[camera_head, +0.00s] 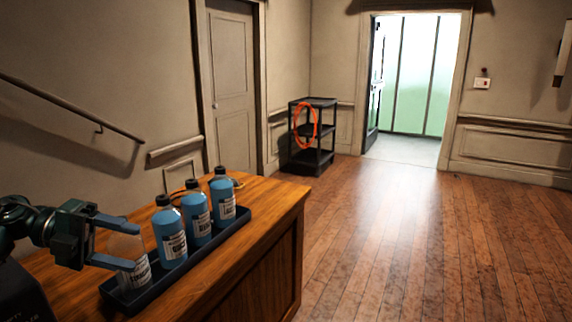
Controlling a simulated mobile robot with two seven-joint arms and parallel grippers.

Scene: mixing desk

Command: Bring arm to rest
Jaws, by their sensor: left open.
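My left gripper (103,243) comes in from the left edge over the wooden desk (262,212). Its two blue-grey fingers are spread apart, on either side of or close by a clear bottle (134,272) with a white label; I cannot tell whether they touch it. The clear bottle stands upright at the near left end of a dark tray (207,253). Three bottles of blue liquid with dark caps stand in the same tray: one nearest the clear bottle (170,238), a middle one (196,216) and a far one (223,200). My right gripper is not in view.
An orange cable (180,193) lies behind the bottles. A black shelf cart (313,158) with an orange coil (305,125) stands by the far wall. A handrail (70,108) runs along the left wall. The wooden floor (420,240) to the right is clear up to an open doorway.

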